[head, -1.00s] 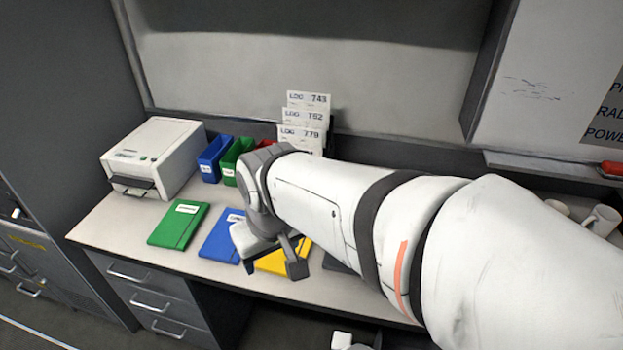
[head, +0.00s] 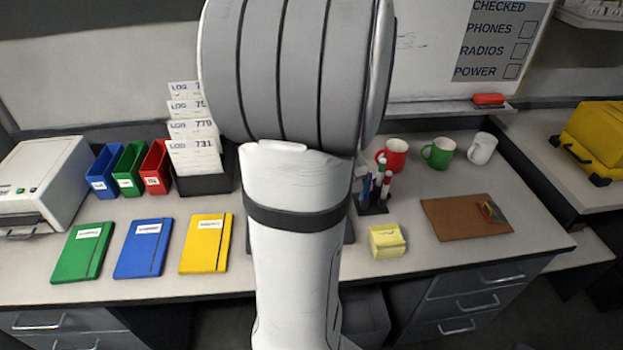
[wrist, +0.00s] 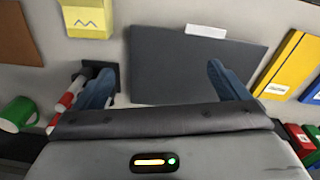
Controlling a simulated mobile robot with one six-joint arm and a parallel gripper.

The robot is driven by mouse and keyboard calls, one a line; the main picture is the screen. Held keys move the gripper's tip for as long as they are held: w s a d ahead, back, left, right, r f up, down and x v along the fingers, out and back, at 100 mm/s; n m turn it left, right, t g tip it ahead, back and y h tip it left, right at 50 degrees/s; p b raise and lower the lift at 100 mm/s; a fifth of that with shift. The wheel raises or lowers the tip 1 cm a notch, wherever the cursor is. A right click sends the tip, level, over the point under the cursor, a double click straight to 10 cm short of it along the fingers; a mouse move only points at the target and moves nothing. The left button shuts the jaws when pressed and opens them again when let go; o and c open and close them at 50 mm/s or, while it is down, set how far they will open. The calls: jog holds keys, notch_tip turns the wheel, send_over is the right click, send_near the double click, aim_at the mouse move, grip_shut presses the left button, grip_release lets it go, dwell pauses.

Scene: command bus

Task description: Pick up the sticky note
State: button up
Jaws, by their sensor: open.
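The sticky note is a yellow pad (head: 387,241) on the desk, right of my arm in the head view. The pad lies outside the fingers, beyond the left one. In the head view my gripper is hidden behind my arm.
A pen holder (head: 372,207) with markers stands just behind the pad. A brown clipboard (head: 465,217) lies to its right, with red (head: 393,153), green (head: 438,153) and white (head: 482,148) mugs behind. Green, blue and yellow notebooks (head: 206,243) lie left.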

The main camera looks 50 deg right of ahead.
jog(key=m, duration=0.2)
send_near(392, 244)
jog(key=shift+w+d+f+y, duration=0.15)
jog(key=shift+w+f+y, duration=0.1)
jog(key=shift+f+y, duration=0.05)
jog(key=f, duration=0.7)
jog(key=shift+s+d+f, duration=0.1)
jog(key=shift+d+f, duration=0.1)
jog(key=shift+c, duration=0.3)
jog(key=c, duration=1.1)
jog(key=shift+o, duration=0.2)
